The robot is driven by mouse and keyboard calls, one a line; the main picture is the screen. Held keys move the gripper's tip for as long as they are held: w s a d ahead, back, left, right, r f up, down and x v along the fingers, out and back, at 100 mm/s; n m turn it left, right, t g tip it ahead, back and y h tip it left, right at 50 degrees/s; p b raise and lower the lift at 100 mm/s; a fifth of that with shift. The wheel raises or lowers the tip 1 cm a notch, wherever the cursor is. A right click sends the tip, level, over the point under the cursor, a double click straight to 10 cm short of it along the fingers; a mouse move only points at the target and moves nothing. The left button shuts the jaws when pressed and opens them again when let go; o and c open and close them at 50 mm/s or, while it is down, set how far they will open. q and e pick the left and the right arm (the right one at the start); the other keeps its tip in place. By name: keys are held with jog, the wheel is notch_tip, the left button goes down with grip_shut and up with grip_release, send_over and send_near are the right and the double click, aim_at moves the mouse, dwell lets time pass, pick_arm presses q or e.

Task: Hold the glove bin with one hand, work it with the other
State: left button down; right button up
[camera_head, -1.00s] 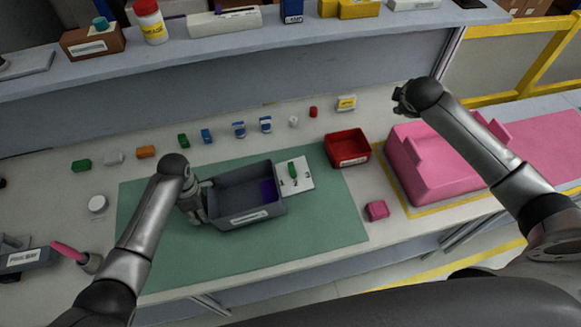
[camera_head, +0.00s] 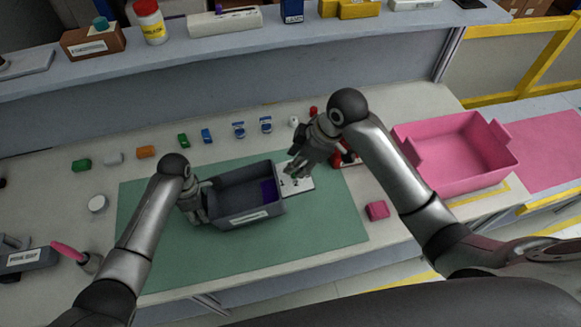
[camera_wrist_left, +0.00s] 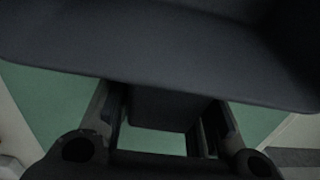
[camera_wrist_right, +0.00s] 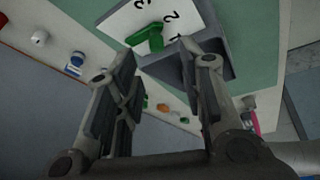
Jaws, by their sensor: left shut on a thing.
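The dark grey glove bin (camera_head: 250,215) stands on the green mat, with something purple (camera_head: 269,190) inside. My left gripper (camera_head: 198,208) is shut on its left side; the left wrist view shows the fingers around a dark tab (camera_wrist_left: 165,105) under the rim. A white numbered panel (camera_head: 301,185) is at the bin's right side. In the right wrist view it carries a green lever (camera_wrist_right: 148,40). My right gripper (camera_wrist_right: 160,58) is open and empty, with the lever beyond its fingertips, apparently apart. In the head view this gripper (camera_head: 293,168) hides the lever.
Several small coloured items, such as a green block (camera_head: 81,165), line the back of the table. A red bin (camera_head: 350,160) is partly hidden behind my right arm. A pink bin (camera_head: 465,165) stands at right, and a pink cube (camera_head: 377,210) is nearer. The mat's front is clear.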

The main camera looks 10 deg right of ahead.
jog(key=shift+x, duration=2.75)
grip_shut()
